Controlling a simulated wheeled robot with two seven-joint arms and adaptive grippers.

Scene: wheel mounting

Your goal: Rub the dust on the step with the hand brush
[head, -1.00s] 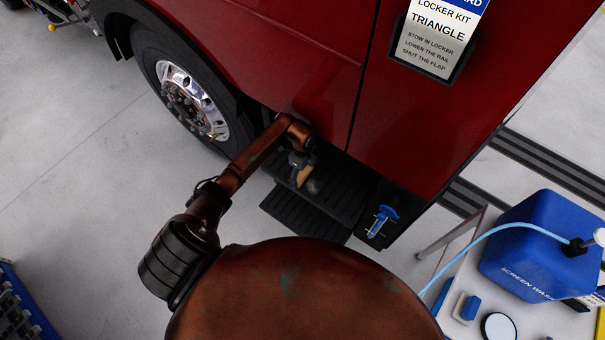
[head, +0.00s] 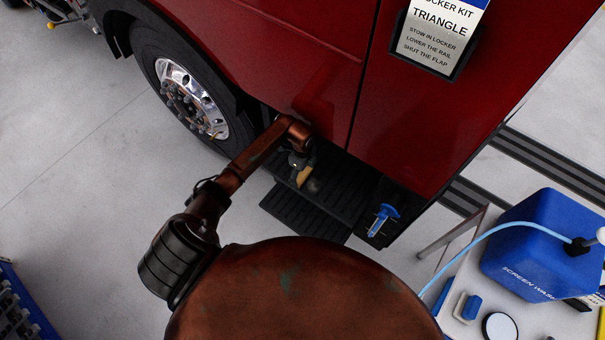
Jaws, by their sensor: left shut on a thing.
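The black ribbed step (head: 338,192) juts out below the red truck's door. A greyish patch of dust (head: 314,186) shows on it, small and blurred, right beside the brush. My left gripper (head: 299,166) reaches down over the step and is shut on the hand brush (head: 302,178), whose tan part shows below the fingers. Whether the brush touches the step I cannot tell. The gripper's fingers are partly hidden by my own wrist. My right gripper is not in view.
A lower step (head: 300,217) lies below. A blue-handled item (head: 382,219) sits in a dark recess to the right. A table with a blue screen wash can (head: 535,245) stands at the right. The truck wheel (head: 192,98) is at the left.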

